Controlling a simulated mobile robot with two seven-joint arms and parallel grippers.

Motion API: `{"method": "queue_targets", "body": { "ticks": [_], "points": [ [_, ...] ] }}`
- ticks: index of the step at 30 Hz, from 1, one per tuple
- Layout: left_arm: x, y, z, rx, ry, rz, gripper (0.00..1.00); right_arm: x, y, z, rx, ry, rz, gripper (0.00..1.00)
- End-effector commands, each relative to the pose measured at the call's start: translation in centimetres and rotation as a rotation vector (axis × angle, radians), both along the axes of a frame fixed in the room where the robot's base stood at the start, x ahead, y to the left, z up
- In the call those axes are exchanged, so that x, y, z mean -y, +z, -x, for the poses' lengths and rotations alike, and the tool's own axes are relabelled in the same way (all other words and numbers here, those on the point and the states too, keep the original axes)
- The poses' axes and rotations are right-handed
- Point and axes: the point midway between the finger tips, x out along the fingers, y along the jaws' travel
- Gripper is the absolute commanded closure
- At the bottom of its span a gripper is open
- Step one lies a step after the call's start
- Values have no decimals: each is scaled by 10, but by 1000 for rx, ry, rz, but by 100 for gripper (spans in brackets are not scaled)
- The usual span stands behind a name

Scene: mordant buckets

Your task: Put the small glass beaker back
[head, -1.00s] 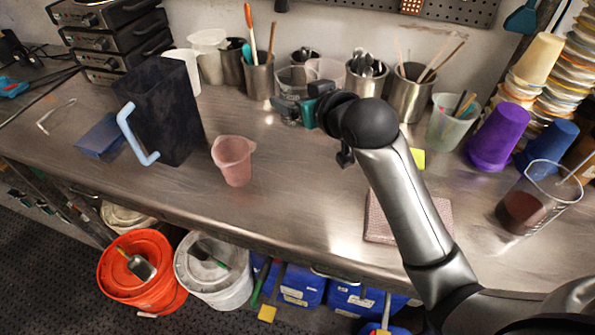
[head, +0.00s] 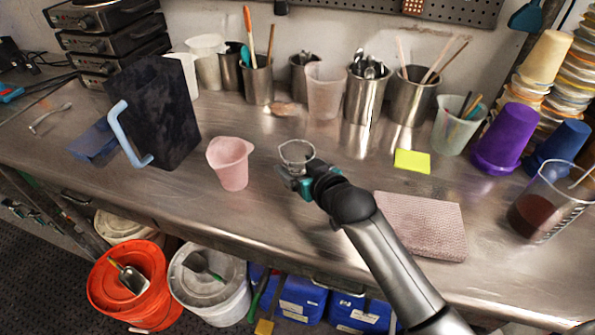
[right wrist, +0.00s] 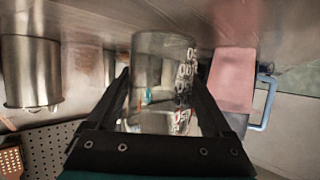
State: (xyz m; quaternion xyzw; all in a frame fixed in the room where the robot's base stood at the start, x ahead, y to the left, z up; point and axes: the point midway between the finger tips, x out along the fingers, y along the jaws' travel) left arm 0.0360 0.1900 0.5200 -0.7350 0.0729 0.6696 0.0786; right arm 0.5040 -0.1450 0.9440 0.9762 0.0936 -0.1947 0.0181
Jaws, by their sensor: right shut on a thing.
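The small glass beaker (head: 297,151) is clear, with white markings that show in the right wrist view (right wrist: 163,62). My right gripper (head: 299,174) is shut on it, with one dark finger on each side of the glass in the right wrist view (right wrist: 163,88). The beaker is over the middle of the steel bench (head: 275,215), just right of the pink pitcher. I cannot tell whether its base touches the bench. My gripper and wrist hide its lower part in the head view. My left gripper is not in view.
The pink pitcher (head: 231,163) stands close to the left of the beaker. Steel pots of tools (head: 366,95) and a translucent cup (head: 324,90) line the back. A yellow note (head: 412,161) and a pink textured cloth (head: 425,225) lie to the right. The bench front is clear.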

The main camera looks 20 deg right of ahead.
Motion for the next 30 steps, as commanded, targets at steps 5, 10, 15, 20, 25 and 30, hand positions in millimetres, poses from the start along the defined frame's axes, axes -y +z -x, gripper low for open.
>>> {"method": "queue_targets", "body": {
  "ticks": [5,10,15,20,25,30],
  "points": [
    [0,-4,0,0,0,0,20,0,-9,0,4,1,-1,94],
    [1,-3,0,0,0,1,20,0,-8,0,4,0,-1,94],
    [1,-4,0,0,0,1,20,0,-13,0,3,0,-1,94],
    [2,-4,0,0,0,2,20,0,-13,0,0,0,0,0],
    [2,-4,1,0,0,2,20,0,-13,0,1,0,0,0],
    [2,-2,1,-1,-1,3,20,1,-8,3,0,0,0,0]
  ]
}}
